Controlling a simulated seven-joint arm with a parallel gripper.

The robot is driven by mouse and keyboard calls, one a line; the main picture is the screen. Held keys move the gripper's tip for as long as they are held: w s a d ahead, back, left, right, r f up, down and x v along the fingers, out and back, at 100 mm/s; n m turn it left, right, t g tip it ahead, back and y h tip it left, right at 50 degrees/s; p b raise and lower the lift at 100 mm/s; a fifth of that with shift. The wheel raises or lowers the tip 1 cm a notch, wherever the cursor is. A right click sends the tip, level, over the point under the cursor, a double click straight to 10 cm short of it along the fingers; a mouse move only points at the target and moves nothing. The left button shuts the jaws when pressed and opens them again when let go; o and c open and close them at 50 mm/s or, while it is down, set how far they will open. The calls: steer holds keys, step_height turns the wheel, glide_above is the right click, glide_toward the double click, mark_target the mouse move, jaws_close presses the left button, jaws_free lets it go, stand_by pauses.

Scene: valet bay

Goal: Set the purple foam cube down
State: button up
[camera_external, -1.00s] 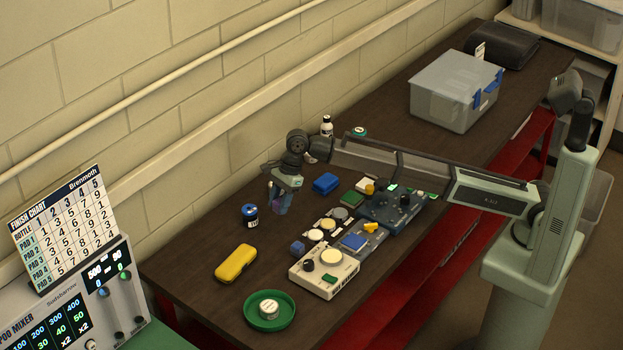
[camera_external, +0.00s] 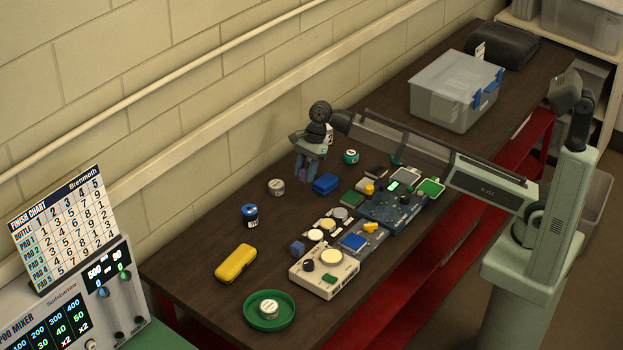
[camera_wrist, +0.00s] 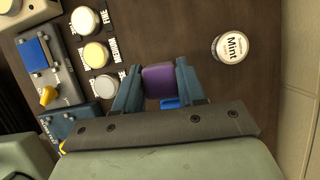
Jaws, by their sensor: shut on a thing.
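The purple foam cube (camera_wrist: 158,82) is between the two blue-grey fingers of my gripper (camera_wrist: 157,86) in the wrist view. My gripper is shut on it. In the external view my gripper (camera_external: 306,174) hangs over the wall side of the brown bench (camera_external: 215,212), with only a little of the purple cube (camera_external: 302,175) showing between its fingers. The cube looks raised off the bench, but its exact height is hard to tell.
A blue block (camera_external: 326,183) is just right of my gripper, and a white-lidded Mint jar (camera_external: 276,186) is to its left. A blue jar (camera_external: 250,215), yellow case (camera_external: 236,263) and green dish (camera_external: 269,310) stand nearer. Devices crowd the front; bare bench lies between.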

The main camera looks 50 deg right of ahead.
mark_target(303, 206)
steer(key=shift+f+n, duration=0.2)
steer(key=shift+n, duration=0.1)
steer(key=shift+s+f, duration=0.1)
steer(key=shift+f, duration=4.75)
steer(key=shift+f, duration=0.1)
steer(key=o, duration=1)
steer(key=v, duration=1.2)
